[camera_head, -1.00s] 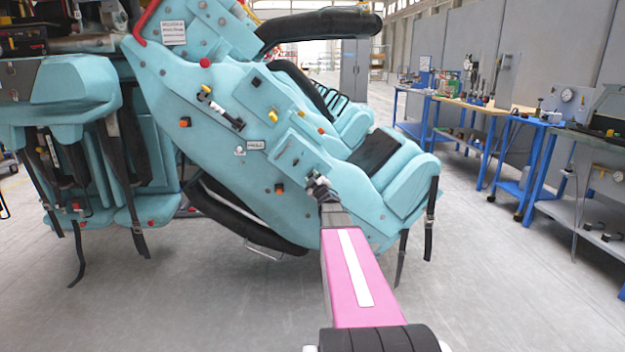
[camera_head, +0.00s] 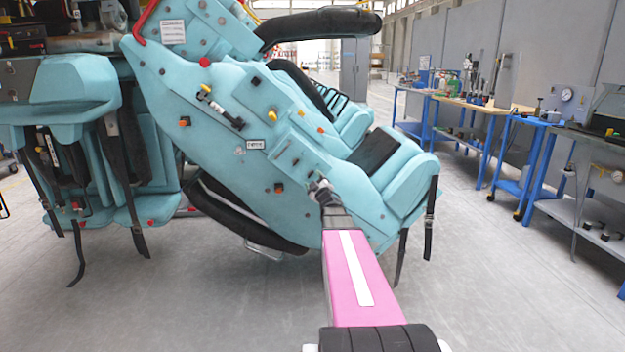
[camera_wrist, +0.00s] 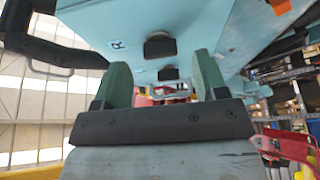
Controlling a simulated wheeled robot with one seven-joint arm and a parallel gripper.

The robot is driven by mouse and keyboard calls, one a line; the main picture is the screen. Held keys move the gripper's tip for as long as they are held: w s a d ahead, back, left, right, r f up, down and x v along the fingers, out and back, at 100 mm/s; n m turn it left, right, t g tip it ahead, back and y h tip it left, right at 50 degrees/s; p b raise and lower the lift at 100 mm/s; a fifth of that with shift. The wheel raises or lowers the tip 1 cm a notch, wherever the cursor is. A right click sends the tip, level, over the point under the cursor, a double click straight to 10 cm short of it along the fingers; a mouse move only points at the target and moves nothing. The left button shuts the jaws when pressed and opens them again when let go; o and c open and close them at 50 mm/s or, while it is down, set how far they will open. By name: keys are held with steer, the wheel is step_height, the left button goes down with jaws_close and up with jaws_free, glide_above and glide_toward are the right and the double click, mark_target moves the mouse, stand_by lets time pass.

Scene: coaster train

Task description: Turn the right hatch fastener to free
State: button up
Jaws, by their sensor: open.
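A teal hatch panel shows in the wrist view (camera_wrist: 200,20), marked with a dark letter R at its left. Two black fasteners are on it. The larger, nearer one (camera_wrist: 160,47) is beside the R, and a smaller one (camera_wrist: 168,73) is below it in the picture. My gripper (camera_wrist: 161,68) is open, with its two green fingers spread to either side of the fasteners and nothing between them. I cannot tell how far the fingertips are from the larger fastener. In the head view, my gripper (camera_head: 321,187) is at the lower side of the teal car body, partly hidden by my wrist.
The teal coaster car (camera_head: 225,155) fills the left and middle, with seats and hanging black straps. A black padded bar (camera_head: 320,24) juts out above. Blue workbenches (camera_head: 535,120) with tools stand at the right. The floor (camera_head: 470,280) between is clear.

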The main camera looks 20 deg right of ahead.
steer(key=v, duration=0.8)
steer(key=shift+s, duration=0.1)
steer(key=s+a+f+m+g+h, duration=0.2)
steer(key=s+a+f+m+g, duration=0.15)
steer(key=a+f+g, duration=0.35)
steer(key=s+a+f+m+g+h, duration=0.25)
steer(key=a+f+m+g, duration=0.2)
steer(key=f, duration=0.45)
steer(key=s+a+f+m+g+y, duration=0.1)
steer(key=s+a+f+g+y, duration=0.1)
steer(key=s+a, duration=0.4)
steer(key=s+a+f+m+g+y, duration=0.1)
steer(key=s+a+f+g, duration=0.3)
steer(key=s, duration=0.7)
steer(key=a+g+y, duration=0.1)
steer(key=a+g, duration=0.1)
steer(key=g, duration=0.1)
steer(key=shift+a+f, duration=0.35)
steer(key=shift+f, duration=0.05)
steer(key=shift+s+g, duration=0.15)
steer(key=shift+g, duration=0.1)
